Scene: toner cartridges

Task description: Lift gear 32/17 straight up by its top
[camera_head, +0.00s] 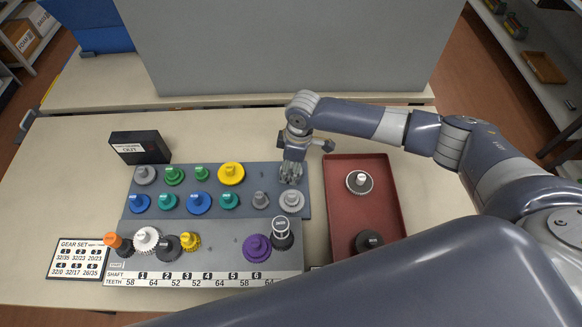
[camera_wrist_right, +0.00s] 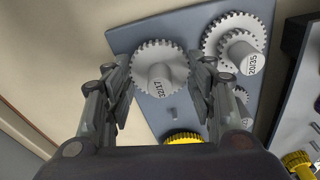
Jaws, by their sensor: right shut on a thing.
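Gear 32/17 (camera_wrist_right: 160,68) is a grey toothed gear with a labelled round hub, seen between my right gripper's fingers in the right wrist view. My right gripper (camera_head: 291,175) is over the back right corner of the blue-grey rack (camera_head: 245,213), fingers pointing down. In the right wrist view the gripper (camera_wrist_right: 163,82) is shut on the gear, a finger on each side. In the head view the fingers mostly hide this gear. I cannot tell how high it is above the rack. My left gripper is not in view.
A larger grey gear (camera_head: 291,201) stands just in front of the gripper, and a small grey gear (camera_head: 260,199) beside that. A yellow gear (camera_head: 231,173) is to the left. A bare peg (camera_wrist_right: 173,113) shows nearby. A red tray (camera_head: 362,212) holds two gears at right.

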